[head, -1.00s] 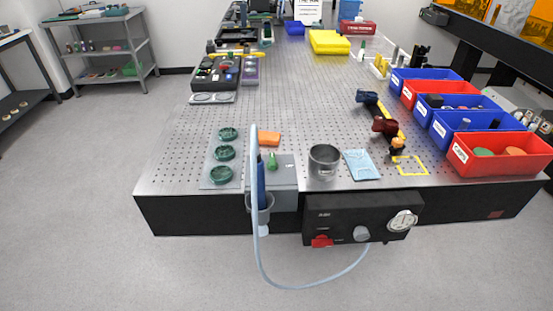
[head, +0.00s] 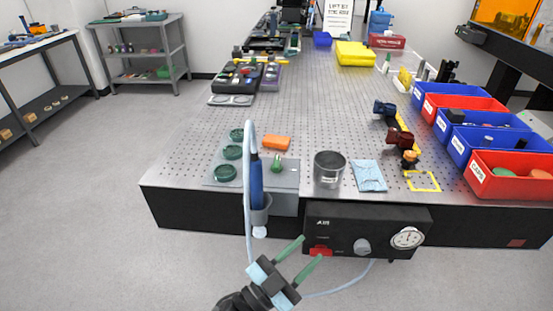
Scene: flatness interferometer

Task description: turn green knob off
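A small green knob (head: 277,163) stands on the flat grey box (head: 287,180) at the front edge of the perforated bench. It looks narrow and points roughly away from me; its exact setting is too small to read. My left gripper (head: 310,248) comes in from the bottom of the head view. Its two green fingers are spread apart with nothing between them. The fingertips appear in front of the black control panel (head: 385,229), by its red switch (head: 320,250), and well below the green knob. My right gripper is out of view.
A blue pen-like tool (head: 257,181) with a pale hose stands in a holder left of the knob. An orange block (head: 276,142) lies behind the knob, and a metal cup (head: 329,169) stands to its right. The bench's middle is clear.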

